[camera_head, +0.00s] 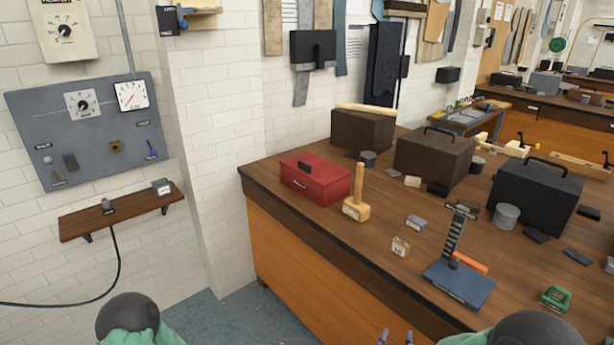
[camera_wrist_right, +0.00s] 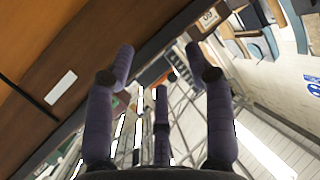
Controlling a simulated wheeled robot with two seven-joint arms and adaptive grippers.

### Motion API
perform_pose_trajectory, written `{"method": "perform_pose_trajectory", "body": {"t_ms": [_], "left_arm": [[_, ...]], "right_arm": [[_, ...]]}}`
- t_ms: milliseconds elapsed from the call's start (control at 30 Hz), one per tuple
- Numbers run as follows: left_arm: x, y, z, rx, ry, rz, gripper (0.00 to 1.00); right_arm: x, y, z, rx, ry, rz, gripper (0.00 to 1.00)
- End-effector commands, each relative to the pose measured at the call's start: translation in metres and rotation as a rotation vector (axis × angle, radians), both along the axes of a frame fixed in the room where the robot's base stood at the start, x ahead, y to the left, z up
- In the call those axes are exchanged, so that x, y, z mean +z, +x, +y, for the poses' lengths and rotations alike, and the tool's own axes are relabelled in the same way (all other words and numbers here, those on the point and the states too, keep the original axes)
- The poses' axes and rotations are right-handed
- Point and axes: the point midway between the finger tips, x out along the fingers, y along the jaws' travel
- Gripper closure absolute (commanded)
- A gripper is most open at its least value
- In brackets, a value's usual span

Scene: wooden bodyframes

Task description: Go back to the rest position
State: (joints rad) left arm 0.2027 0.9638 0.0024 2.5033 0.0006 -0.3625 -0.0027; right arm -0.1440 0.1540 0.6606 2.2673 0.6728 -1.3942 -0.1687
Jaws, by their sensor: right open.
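My right gripper (camera_head: 395,337) shows only as fingertips at the bottom edge of the head view, in front of the workbench's front panel. In the right wrist view its purple-grey fingers (camera_wrist_right: 160,70) are spread apart with nothing between them, so it is open and empty. My right arm's dark and green link is at the bottom right of the head view. My left arm's dark and green link is at the bottom left, and the left gripper is out of view.
A wooden workbench (camera_head: 385,232) fills the right side. On it are a red toolbox (camera_head: 316,183), a wooden mallet (camera_head: 357,207), a blue-based stand (camera_head: 458,285), a green object (camera_head: 555,298) and dark cases (camera_head: 434,155). A small shelf (camera_head: 85,222) juts from the left wall. Floor shows between.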

Motion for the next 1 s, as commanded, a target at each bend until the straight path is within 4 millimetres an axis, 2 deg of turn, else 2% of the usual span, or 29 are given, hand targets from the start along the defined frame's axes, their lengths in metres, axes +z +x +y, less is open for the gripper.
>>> {"method": "perform_pose_trajectory", "body": {"t_ms": [133,267,400,467,600,700,800,900,1000], "left_arm": [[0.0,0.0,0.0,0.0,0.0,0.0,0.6],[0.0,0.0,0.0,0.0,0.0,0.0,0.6],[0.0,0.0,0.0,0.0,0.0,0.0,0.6],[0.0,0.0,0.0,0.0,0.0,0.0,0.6],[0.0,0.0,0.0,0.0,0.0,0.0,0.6],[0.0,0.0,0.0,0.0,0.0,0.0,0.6],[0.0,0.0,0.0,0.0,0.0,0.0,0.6],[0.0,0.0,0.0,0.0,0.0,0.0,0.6],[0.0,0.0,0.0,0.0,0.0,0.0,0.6]], "right_arm": [[-0.052,0.001,0.018,0.097,0.08,0.151,0.46],[-0.109,-0.011,0.041,0.203,0.178,0.33,0.46],[-0.167,-0.039,0.066,0.312,0.289,0.537,0.46],[-0.189,-0.056,0.077,0.358,0.336,0.628,0.46],[-0.233,-0.103,0.1,0.455,0.443,0.837,0.46],[-0.253,-0.136,0.112,0.51,0.505,0.966,0.46],[-0.265,-0.163,0.12,0.554,0.55,1.062,0.46],[-0.271,-0.18,0.124,0.579,0.577,1.122,0.46],[-0.273,-0.187,0.126,0.591,0.587,1.146,0.46]]}}
